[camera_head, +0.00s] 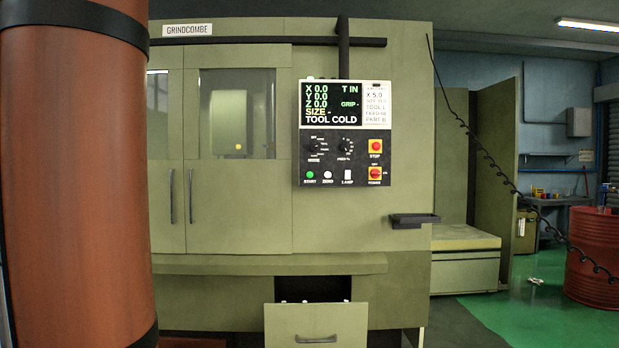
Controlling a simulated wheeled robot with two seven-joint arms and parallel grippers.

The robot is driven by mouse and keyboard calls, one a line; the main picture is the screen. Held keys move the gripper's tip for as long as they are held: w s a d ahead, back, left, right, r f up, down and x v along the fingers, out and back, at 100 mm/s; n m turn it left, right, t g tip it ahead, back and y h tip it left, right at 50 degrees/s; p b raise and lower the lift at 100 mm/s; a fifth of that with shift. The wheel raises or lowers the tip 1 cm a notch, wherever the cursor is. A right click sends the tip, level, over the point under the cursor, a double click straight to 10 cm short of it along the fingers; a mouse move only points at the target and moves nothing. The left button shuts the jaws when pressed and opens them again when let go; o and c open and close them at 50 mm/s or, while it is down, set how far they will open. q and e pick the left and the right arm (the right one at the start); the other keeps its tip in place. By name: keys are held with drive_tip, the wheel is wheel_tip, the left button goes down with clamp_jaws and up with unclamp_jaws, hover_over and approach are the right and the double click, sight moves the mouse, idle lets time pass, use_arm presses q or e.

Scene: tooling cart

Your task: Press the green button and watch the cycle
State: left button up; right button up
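The green button (310,175), labelled START, sits at the lower left of the control panel (325,160) on the olive machine. A white button labelled ZERO (328,175) is just to its right. The panel also has a red STOP button (376,146), a red and yellow POWER switch (375,173), a LAMP switch (347,176) and two black dials. The screen (335,103) reads X, Y and Z 0.0, T IN, GRIP, SIZE and TOOL COLD. The machine's double doors (168,215) with windows look closed.
A drawer (316,325) stands open below the panel. A small black tray (415,220) juts from the machine's right. A coiled cable hangs at right, near a red drum (594,255).

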clamp_jaws()
idle(1.6)
